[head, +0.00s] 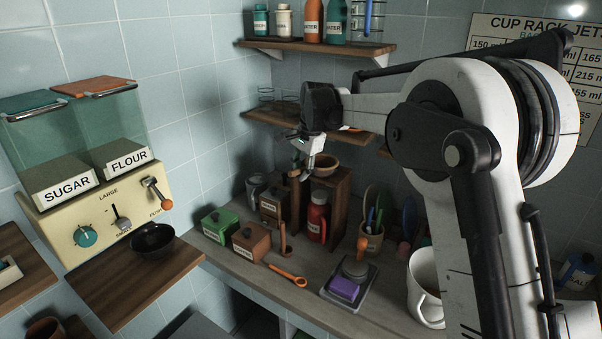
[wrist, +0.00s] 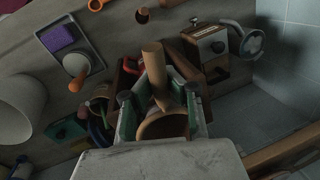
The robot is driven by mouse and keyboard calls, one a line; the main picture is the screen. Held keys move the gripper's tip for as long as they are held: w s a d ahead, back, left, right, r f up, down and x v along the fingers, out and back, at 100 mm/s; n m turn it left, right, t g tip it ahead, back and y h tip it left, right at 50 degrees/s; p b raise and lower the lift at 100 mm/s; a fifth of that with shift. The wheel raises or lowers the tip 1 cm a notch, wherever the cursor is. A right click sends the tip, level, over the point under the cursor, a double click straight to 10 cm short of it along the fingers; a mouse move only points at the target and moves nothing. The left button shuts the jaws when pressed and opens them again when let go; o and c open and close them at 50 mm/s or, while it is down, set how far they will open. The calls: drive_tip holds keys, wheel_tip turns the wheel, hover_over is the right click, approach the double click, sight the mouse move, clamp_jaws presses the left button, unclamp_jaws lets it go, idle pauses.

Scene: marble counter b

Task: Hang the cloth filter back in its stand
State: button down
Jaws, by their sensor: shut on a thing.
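The cloth filter (head: 324,163) is a tan, bowl-like pouch with a wooden handle, seen in the head view at the top of the wooden stand. My gripper (head: 305,158) is shut on it. In the wrist view the handle (wrist: 153,70) and the round rim (wrist: 163,125) of the filter lie between the fingers of my gripper (wrist: 158,98). The wooden stand (head: 341,199) stands upright on the counter below, a red flask (head: 317,216) in front of or inside it. I cannot tell whether the filter touches the stand.
A scale tray (head: 345,291) and white mug (head: 424,285) are nearer. Shelves (head: 265,122) hang close behind my gripper.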

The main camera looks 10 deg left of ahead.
drive_tip(key=shift+f, duration=0.15)
drive_tip(key=c, duration=1.8)
unclamp_jaws()
drive_tip(key=v, duration=1.2)
